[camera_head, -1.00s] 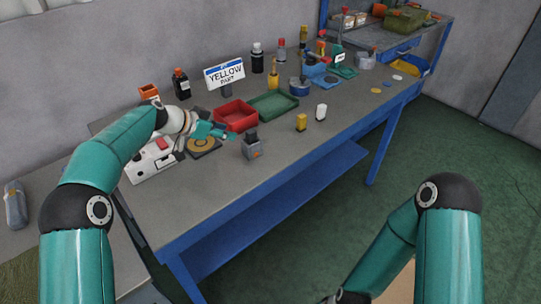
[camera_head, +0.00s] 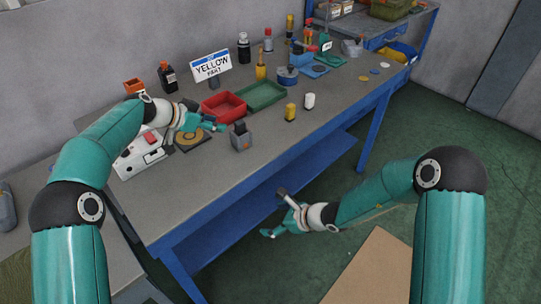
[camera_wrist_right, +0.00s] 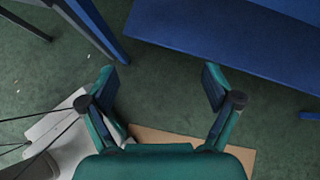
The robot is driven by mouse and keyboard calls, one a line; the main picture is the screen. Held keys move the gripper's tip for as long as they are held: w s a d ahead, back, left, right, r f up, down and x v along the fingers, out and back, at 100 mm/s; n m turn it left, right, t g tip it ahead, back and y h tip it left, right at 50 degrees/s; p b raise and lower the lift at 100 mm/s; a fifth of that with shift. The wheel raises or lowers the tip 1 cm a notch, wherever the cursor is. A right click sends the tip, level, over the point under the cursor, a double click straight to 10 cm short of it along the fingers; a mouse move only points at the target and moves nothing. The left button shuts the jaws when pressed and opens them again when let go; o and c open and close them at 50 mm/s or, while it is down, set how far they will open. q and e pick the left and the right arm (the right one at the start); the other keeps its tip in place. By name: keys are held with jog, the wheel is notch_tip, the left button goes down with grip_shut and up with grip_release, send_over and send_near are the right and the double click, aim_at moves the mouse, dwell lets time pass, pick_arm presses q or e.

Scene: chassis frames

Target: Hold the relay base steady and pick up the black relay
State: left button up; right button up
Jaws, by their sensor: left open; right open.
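The relay base (camera_head: 241,142) is a small grey block with an orange mark, standing on the workbench in front of the red tray. The black relay (camera_head: 240,127) appears as a dark piece on its top; details are too small to tell. My left gripper (camera_head: 214,122) is open, just left of and behind the base, apparently apart from it. My right gripper (camera_head: 275,214) is open and empty, low in front of the bench beside its blue lower shelf.
A red tray (camera_head: 211,113) and green tray (camera_head: 262,106) lie behind the base. A yellow piece (camera_head: 290,113) and white piece (camera_head: 309,101) stand to its right. A white box (camera_head: 139,158) is at left. The blue bench edge (camera_head: 270,165) lies above my right gripper.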

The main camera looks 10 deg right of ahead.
jog(key=w+d+r+m+t+h, duration=0.15)
jog(key=w+r+m+t, duration=0.35)
jog(key=w+r, duration=0.5)
send_near(245, 141)
jog(key=shift+t+y, duration=0.25)
jog(key=shift+t, duration=0.05)
jog(key=x, duration=1.3)
jog(key=shift+s+d+f, duration=0.1)
jog(key=shift+d+f, duration=0.1)
jog(key=shift+f, duration=0.2)
jog(key=shift+c, duration=0.3)
jog(key=c, duration=1.3)
